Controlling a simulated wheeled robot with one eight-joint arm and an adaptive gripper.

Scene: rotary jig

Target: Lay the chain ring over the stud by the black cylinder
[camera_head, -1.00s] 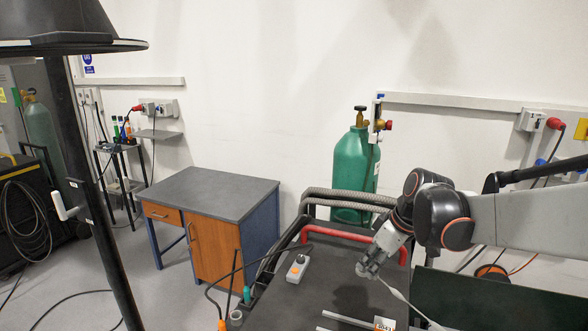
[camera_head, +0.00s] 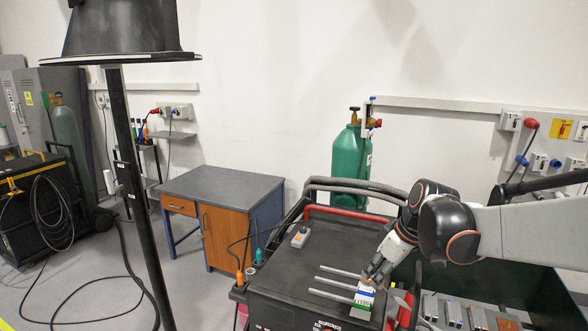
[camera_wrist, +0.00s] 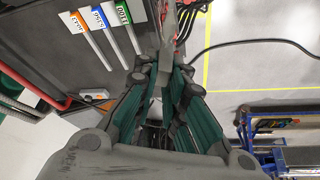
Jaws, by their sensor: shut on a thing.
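My gripper (camera_head: 374,270) is low over the black cart top, beside the labelled ends of the rods. In the wrist view my gripper (camera_wrist: 165,72) is shut on a narrow grey piece (camera_wrist: 168,40) that runs away from the fingertips. I cannot tell whether this piece belongs to the chain ring. No ring shape is clear in either view. I cannot make out a stud or a black cylinder.
The black cart top (camera_head: 285,270) carries several grey rods (camera_head: 335,283) with coloured labels and a small grey box (camera_head: 300,237). A green gas cylinder (camera_head: 350,165) stands behind it. A desk (camera_head: 215,190) is left. A black pole (camera_head: 140,210) with a hood stands in the left foreground.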

